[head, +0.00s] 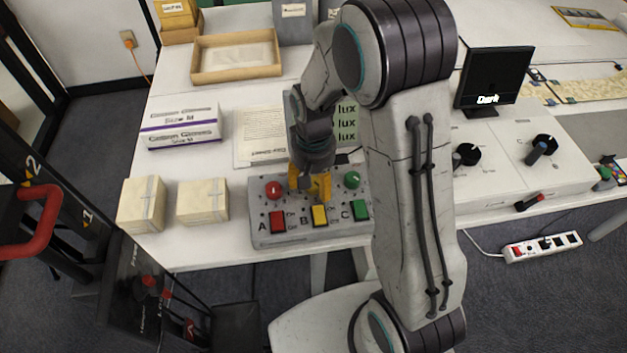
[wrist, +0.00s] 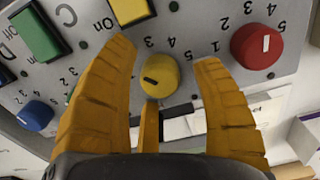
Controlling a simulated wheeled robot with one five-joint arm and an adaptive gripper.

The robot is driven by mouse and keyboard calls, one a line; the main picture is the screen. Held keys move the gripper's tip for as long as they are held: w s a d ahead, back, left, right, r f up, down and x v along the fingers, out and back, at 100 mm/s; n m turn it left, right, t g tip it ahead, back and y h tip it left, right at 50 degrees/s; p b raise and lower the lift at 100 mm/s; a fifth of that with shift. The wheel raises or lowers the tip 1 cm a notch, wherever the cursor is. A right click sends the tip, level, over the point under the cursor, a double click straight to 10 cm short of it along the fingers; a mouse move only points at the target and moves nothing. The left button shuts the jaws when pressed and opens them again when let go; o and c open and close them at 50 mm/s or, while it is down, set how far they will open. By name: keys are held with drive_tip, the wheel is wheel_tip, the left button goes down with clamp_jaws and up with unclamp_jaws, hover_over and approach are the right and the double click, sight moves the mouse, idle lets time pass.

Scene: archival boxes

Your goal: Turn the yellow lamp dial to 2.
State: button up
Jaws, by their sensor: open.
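The yellow dial (wrist: 158,76) sits on the grey lamp panel (head: 330,238). In the wrist view it lies between the spread fingers of my gripper (wrist: 164,52), with a gap on both sides. The dial's dark mark points left; the printed 3, 4 and 5 show beside it, while the left finger covers the panel on the mark's side. I cannot tell the exact setting. In the head view my gripper (head: 311,186) is over the panel, pointing down, and hides the yellow dial. My gripper is open and empty.
The red dial (head: 274,189) and green dial (head: 352,179) flank my gripper. Red (head: 278,222), yellow (head: 319,215) and green (head: 360,210) switches line the panel's front. Two cream boxes (head: 203,202) stand left. A monitor (head: 494,77) reads "Dark".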

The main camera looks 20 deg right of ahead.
sight(319, 198)
drive_tip(key=shift+r, duration=0.1)
wheel_tip(319, 198, up, 12)
idle(0.7)
idle(0.5)
drive_tip(key=s+d+f+n, duration=0.1)
drive_tip(key=s+n, duration=0.3)
drive_tip(key=s, duration=0.5)
drive_tip(key=s+d+r+m+t+p, duration=0.1)
drive_tip(key=s+d+r+t+p, duration=0.2)
drive_tip(key=s+r+p, duration=0.3)
drive_tip(key=shift+s+d+r+m+p, duration=0.25)
drive_tip(key=shift+s+r, duration=0.8)
drive_tip(key=shift+r, duration=1.7)
